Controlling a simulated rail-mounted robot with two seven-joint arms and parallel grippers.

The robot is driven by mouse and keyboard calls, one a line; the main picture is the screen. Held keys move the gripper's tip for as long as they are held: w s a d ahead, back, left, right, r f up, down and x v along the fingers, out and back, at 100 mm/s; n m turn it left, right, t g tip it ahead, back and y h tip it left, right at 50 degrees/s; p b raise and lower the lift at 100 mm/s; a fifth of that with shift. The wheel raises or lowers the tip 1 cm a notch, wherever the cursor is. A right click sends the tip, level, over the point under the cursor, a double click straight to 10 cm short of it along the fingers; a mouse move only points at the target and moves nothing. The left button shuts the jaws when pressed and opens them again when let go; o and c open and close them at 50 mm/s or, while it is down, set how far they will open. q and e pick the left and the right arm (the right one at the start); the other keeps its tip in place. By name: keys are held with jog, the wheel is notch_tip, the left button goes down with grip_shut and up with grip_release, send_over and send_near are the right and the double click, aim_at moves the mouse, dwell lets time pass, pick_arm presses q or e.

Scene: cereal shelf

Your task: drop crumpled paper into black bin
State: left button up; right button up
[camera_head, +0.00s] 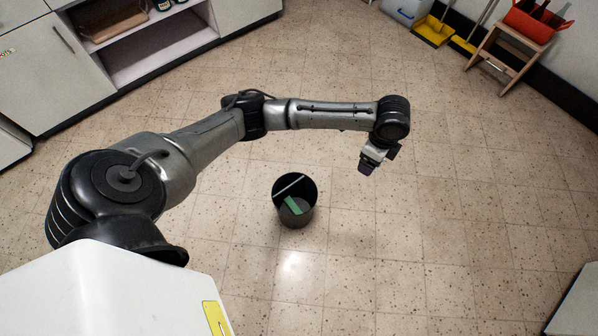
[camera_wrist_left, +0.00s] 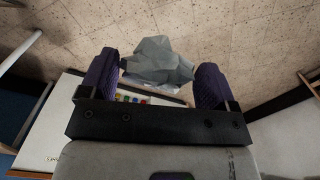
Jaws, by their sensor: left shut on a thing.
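The black bin (camera_head: 296,214) stands upright on the floor in the middle of the head view. A green piece and a thin pale stick show inside it. My left gripper (camera_head: 366,168) is in the air to the right of the bin and apart from it. In the left wrist view, the crumpled paper (camera_wrist_left: 158,64) is a grey, faceted lump between the two purple-padded fingers of my left gripper (camera_wrist_left: 156,78), which is shut on it. The paper cannot be made out in the head view. My right gripper is in neither view.
Open tiled floor (camera_head: 420,230) surrounds the bin. White cabinets (camera_head: 45,65) with an open shelf stand at upper left. A wooden stool (camera_head: 503,58) with a red toolbox (camera_head: 537,20) and yellow dustpans (camera_head: 433,31) are at upper right.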

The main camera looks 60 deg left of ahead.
pick_arm(q)
jog(key=s+a+f+m+b, duration=0.4)
jog(key=a+f+m+b, duration=0.1)
jog(key=f, duration=0.9)
jog(key=s+a+f+m+b, duration=0.4)
jog(key=a+f+m+b, duration=0.2)
jog(key=f, duration=0.8)
jog(key=s+a+f+m+b, duration=0.4)
jog(key=a+f+m+b, duration=0.2)
jog(key=f, duration=0.8)
jog(key=shift+s+a+f+b, duration=0.2)
jog(key=shift+s+a+b, duration=0.2)
jog(key=shift+a+b, duration=0.1)
jog(key=o, duration=0.7)
jog(key=shift+o, duration=0.2)
jog(key=shift+r, duration=0.1)
